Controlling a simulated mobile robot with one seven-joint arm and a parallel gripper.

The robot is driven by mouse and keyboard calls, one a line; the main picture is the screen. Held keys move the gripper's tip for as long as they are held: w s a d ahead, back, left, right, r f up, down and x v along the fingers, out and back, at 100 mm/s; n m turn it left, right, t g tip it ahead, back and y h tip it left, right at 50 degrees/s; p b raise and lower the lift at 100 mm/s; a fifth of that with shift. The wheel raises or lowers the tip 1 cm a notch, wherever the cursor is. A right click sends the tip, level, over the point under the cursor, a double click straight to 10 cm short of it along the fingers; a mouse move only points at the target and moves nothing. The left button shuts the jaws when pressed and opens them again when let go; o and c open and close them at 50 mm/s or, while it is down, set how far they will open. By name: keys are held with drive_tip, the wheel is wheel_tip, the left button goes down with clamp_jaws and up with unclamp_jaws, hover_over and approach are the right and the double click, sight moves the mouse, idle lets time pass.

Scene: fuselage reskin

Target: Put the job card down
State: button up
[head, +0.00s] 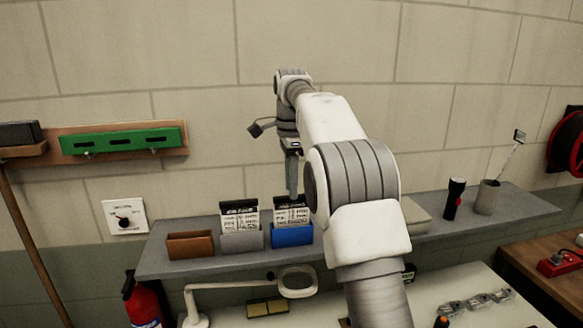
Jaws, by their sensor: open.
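Two white printed cards with dark headers stand upright on a grey wall shelf (170,262). One card (239,217) is in a grey holder (241,242), the other card (284,214) in a blue holder (292,236) to its right. I cannot tell from the print which is the job card. A brown holder (190,245) at the left shows no card. My gripper (292,188) is open and points down, its fingertips at the top of the card in the blue holder in this view. I see no card between the fingers. Whether they touch that card cannot be told.
On the shelf's right stand a black flashlight (454,198) and a grey cup (487,197). Below, a white lamp with a ring head (297,281) stands on a bench. A green rack (122,140) hangs on the wall at left. My arm hides the shelf's middle.

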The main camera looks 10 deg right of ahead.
wheel_tip(320, 180, up, 4)
drive_tip(key=shift+f+p, duration=0.1)
drive_tip(key=shift+p, duration=0.35)
drive_tip(key=shift+s+r, duration=0.15)
drive_tip(key=shift+r, duration=0.15)
drive_tip(key=s+r+n+t, duration=0.2)
drive_tip(key=s+n, duration=0.4)
drive_tip(key=s, duration=0.5)
drive_tip(key=s+r+n+t, duration=0.15)
drive_tip(key=s+n, duration=0.35)
drive_tip(key=s, duration=0.6)
drive_tip(key=s+f+n+t, duration=0.2)
drive_tip(key=s+f+n, duration=0.5)
drive_tip(key=s+f, duration=0.3)
drive_tip(key=s, duration=0.3)
drive_tip(key=shift+s+f, duration=0.2)
drive_tip(key=shift+f, duration=0.1)
wheel_tip(320, 180, down, 6)
drive_tip(key=b, duration=0.6)
drive_tip(key=shift+f, duration=0.2)
